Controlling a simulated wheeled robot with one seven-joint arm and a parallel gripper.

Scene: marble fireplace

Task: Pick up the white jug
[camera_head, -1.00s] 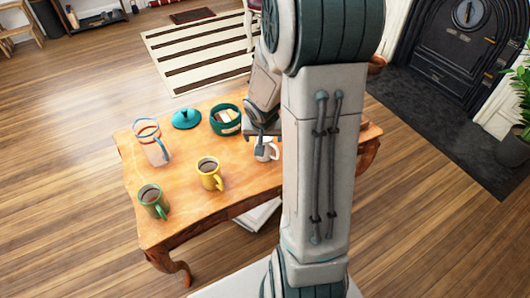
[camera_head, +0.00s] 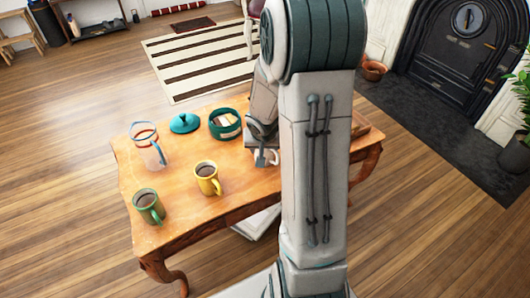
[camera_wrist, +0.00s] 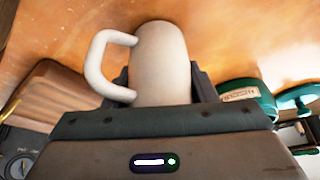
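The white jug (camera_wrist: 163,62), plain with a loop handle, fills the top middle of the wrist view. In the head view the white jug (camera_head: 272,158) shows only in part, beside my arm on the wooden table. My gripper (camera_wrist: 162,80) has one dark finger on each side of the jug's body, with the handle to the left. I cannot tell whether the fingers press on it. In the head view my gripper (camera_head: 262,157) is low at the jug, partly hidden by my arm.
On the table (camera_head: 180,215) stand a yellow mug (camera_head: 207,180), a green mug (camera_head: 149,207), a clear pitcher (camera_head: 147,147), a teal pot (camera_head: 225,125) and its lid (camera_head: 185,123). A wooden box (camera_wrist: 50,95) is left of the jug in the wrist view.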

